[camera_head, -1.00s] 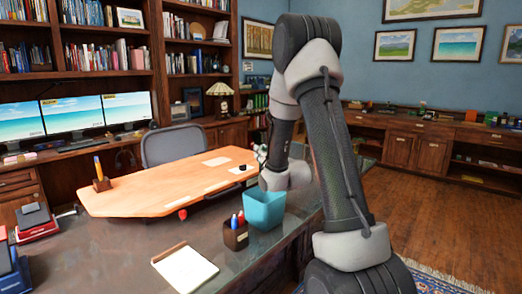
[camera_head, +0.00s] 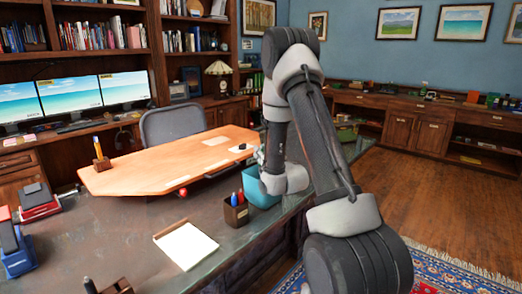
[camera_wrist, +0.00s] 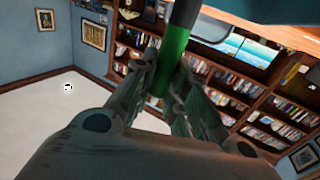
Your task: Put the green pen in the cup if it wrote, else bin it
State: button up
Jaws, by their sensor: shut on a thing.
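My gripper (camera_wrist: 170,78) is shut on a green pen (camera_wrist: 172,58) with a dark end at the top of the wrist view. In the head view my gripper is mostly hidden by my wrist, and I cannot make out the pen there. My wrist covers the right part of a teal bin (camera_head: 257,192) on the dark desk. A small dark brown cup (camera_head: 236,215) stands just left of the bin. It holds a red and a blue pen (camera_head: 235,199).
A white notepad (camera_head: 186,244) lies on the dark desk (camera_head: 130,225). A wooden board or desktop (camera_head: 165,170) behind carries a pen holder (camera_head: 101,164). A grey chair (camera_head: 172,122) stands beyond. Books and a stapler-like blue thing (camera_head: 16,252) are at left.

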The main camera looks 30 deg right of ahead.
jog(key=o, duration=0.9)
jog(key=s, duration=0.7)
jog(key=shift+s+a, duration=0.25)
